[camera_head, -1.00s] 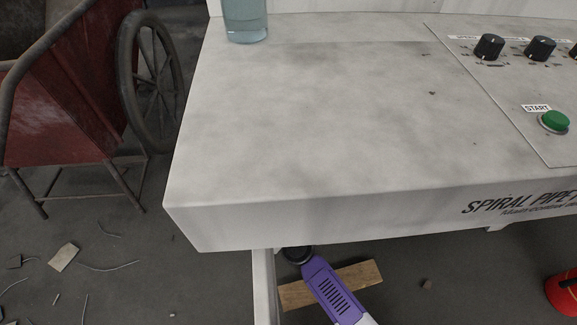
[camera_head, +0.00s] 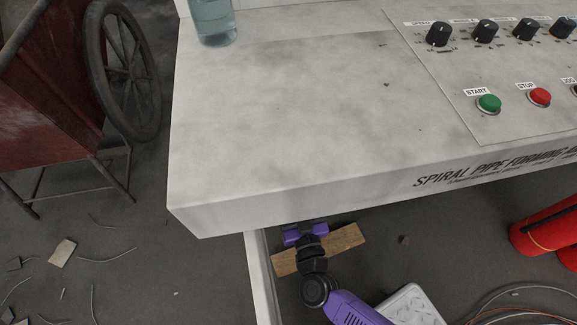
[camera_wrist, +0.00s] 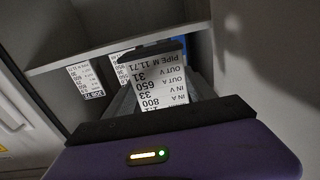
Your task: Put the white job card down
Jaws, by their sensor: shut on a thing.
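A white job card (camera_wrist: 160,85) with printed rows of figures, upside down to the camera, is between the grey fingers of my gripper (camera_wrist: 165,98) in the wrist view. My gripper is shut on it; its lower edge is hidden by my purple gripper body. In the head view my gripper (camera_head: 305,234) is low, just beneath the front edge of the grey-white bench (camera_head: 290,130). Its fingers and the card are hidden by the bench there.
In the wrist view, a second printed white label (camera_wrist: 85,79) is at the left, under a pale ledge (camera_wrist: 120,48). In the head view, a blue-grey glass (camera_head: 212,22) stands at the bench's back left.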

